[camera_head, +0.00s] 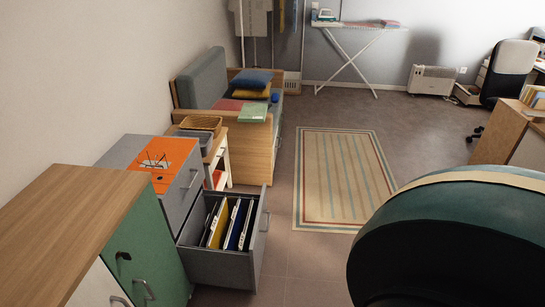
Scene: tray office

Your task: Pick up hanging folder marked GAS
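An open grey file drawer (225,265) sticks out from a grey cabinet (186,206) at the lower left of the middle. Several hanging folders stand upright in it. A yellow folder (217,226) is at the left, a blue folder (235,228) is near the middle, and pale edges or tabs show between them. Any marks on the folders are too small to read, so I cannot tell which one is marked GAS. The folders' lower parts are hidden inside the drawer. Neither of my grippers is in view.
A wood-topped cabinet (70,215) with a green door stands left of the drawer. An orange mat (168,160) lies on the grey cabinet. A large dark green rounded shape (450,240) blocks the lower right. A striped rug (340,178) lies on open floor beyond.

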